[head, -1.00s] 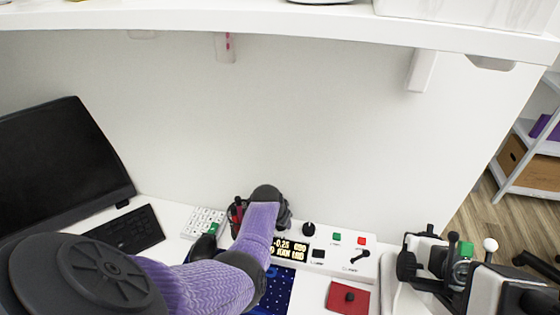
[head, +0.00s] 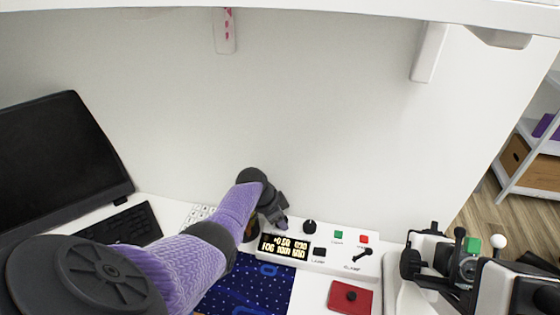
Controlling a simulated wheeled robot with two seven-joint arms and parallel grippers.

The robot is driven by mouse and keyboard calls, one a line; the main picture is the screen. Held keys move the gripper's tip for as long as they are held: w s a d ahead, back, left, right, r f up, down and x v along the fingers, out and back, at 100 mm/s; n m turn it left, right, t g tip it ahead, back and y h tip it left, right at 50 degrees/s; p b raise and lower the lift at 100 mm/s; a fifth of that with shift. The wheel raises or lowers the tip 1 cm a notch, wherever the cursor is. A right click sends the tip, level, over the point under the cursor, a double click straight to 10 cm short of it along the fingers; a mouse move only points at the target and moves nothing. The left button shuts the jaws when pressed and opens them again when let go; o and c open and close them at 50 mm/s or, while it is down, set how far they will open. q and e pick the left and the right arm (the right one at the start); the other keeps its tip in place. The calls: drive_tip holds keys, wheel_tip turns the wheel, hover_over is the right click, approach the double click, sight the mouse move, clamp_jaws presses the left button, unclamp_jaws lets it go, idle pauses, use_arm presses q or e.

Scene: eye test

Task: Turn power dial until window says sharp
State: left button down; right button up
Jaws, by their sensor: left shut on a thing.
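A white console (head: 335,263) stands on the desk against the wall. Its dark window (head: 284,247) has yellow text; the top line seems to read +0.50 and the lower line seems to begin with FOG, the rest being hard to read. My left gripper (head: 281,224) comes down at the console's back left, above the window. It is shut on a knob there, apparently the power dial, which the fingers hide. A second black dial (head: 310,227) stands free just right of the gripper. My right gripper is not in view.
Green (head: 338,234) and red (head: 363,239) buttons and a black lever (head: 359,253) are on the console. A red pad (head: 350,298) lies in front, beside a blue dotted cloth (head: 245,287). A black-and-white instrument (head: 440,262) stands right; a keyboard (head: 125,226) and monitor (head: 60,165) are left.

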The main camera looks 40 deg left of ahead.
use_arm(q)
drive_tip(key=shift+m, duration=0.3)
drive_tip(key=shift+c, duration=2.4)
unclamp_jaws()
drive_tip(key=shift+r, duration=0.1)
drive_tip(key=p+v, duration=0.6)
drive_tip(key=v, duration=0.3)
drive_tip(key=shift+r, duration=0.35)
drive_tip(key=shift+s+a, duration=0.1)
drive_tip(key=shift+a, duration=0.05)
